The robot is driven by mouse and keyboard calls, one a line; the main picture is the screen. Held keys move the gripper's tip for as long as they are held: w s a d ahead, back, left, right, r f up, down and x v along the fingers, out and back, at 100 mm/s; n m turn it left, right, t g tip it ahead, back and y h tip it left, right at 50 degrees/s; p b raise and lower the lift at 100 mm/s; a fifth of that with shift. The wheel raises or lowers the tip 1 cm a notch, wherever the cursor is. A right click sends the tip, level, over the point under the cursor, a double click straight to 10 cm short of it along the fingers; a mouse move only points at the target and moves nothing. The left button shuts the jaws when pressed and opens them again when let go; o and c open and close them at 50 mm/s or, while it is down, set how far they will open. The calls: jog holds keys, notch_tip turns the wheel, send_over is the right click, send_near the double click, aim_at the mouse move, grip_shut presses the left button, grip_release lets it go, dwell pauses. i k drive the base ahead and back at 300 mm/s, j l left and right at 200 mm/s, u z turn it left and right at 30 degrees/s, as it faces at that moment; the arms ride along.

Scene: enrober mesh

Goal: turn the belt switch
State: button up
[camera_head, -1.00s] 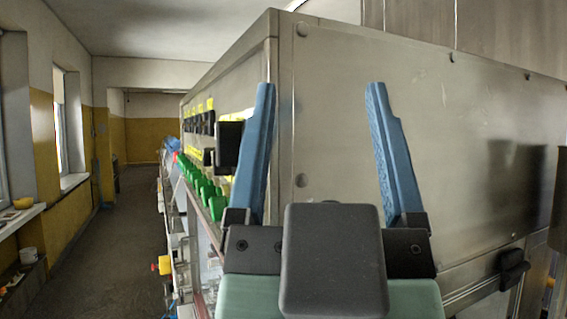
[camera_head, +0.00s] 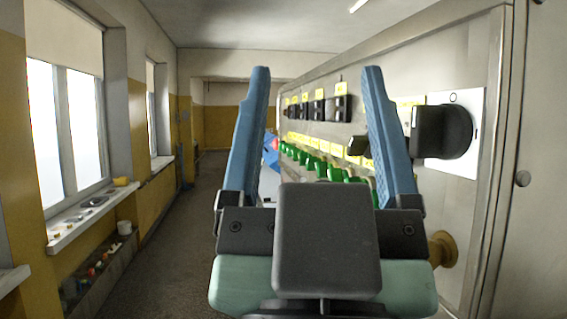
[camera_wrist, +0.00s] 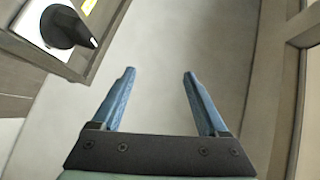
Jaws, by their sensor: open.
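My gripper (camera_head: 315,135) has two blue fingers spread wide apart, with nothing between them. A large black rotary switch (camera_head: 445,132) on a white square plate (camera_head: 478,110) sits on the steel machine panel, right of my gripper in the head view. In the wrist view a black knob (camera_wrist: 66,27) on a white plate is at the upper left, left of and beyond the fingertips of my gripper (camera_wrist: 160,75). The fingers do not touch it. No frame shows a readable label naming the belt switch.
The steel panel (camera_head: 410,70) carries green knobs (camera_head: 320,166) in a row and black switches (camera_head: 342,108) with yellow labels. A brass-coloured round fitting (camera_head: 443,249) sticks out low on the right. The aisle floor (camera_head: 180,215) is clear. Windows and a sill (camera_head: 90,215) line the left.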

aim_at(311, 165)
jog(key=i+j+z, duration=0.2)
jog(key=j, duration=0.4)
jog(key=i+j+z, duration=0.2)
jog(key=j, duration=0.35)
jog(key=j+z, duration=0.15)
jog(key=j, duration=0.5)
jog(key=i+j+z, duration=0.2)
jog(key=j, duration=0.4)
jog(key=k, duration=0.1)
